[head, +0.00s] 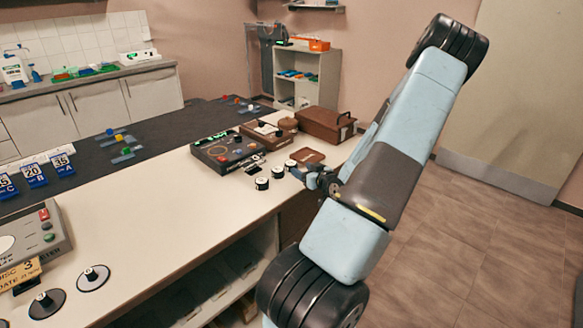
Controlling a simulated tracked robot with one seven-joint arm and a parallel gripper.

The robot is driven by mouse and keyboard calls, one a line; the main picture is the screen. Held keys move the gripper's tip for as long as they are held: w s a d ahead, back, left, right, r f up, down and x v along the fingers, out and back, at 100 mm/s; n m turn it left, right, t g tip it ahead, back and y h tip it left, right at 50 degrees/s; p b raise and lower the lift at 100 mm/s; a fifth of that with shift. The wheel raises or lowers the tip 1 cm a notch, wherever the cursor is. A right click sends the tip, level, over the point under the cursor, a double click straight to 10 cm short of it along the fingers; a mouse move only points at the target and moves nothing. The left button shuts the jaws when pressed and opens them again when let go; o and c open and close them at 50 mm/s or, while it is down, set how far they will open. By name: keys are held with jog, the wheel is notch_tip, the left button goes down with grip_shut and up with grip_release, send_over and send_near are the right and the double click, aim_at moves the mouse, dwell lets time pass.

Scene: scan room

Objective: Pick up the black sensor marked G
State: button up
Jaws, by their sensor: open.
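A short row of small black sensors with white tops stands near the bench's front edge in the head view: a front one (262,183), a middle one (277,172) and a back one (290,163). Their markings are too small to read, so I cannot tell which is G. My gripper (299,174) is open at the right of the row, low over the bench edge and close to the middle and back sensors. I cannot make out anything between its fingers, and my arm hides part of the bench behind it.
A black instrument case (226,152) with coloured knobs lies behind the sensors. A brown box (325,125) and a flat brown pad (307,156) are farther back. The white bench (170,215) between is clear.

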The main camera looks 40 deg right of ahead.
aim_at(292, 164)
jog(key=shift+x, duration=3.2)
jog(key=shift+r, duration=0.2)
jog(key=c, duration=0.7)
